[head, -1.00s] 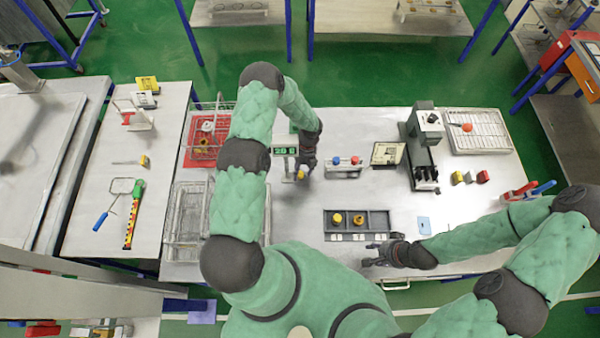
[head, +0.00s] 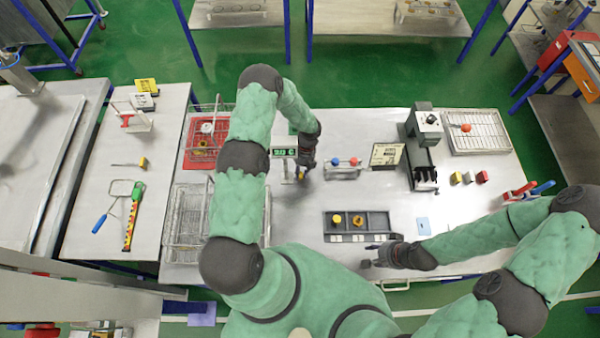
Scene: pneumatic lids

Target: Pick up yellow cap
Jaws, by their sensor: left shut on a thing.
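My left gripper (head: 303,171) points down at the back of the table, just left of the small rack. It is shut on a small yellow cap (head: 301,174), which is mostly hidden by the fingers. A dark divided tray (head: 378,222) holds a yellow piece (head: 337,219) and a yellow-orange ring-like piece (head: 358,220) in its left and middle parts; its right part looks empty. My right gripper (head: 369,256) is low at the table's front edge, below the tray; its fingers look apart and empty.
A small rack (head: 343,172) with red and blue caps stands right of my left gripper. A display stand (head: 285,152) is close on its left. A dark press-like machine (head: 421,150) and a wire tray (head: 480,132) stand further right.

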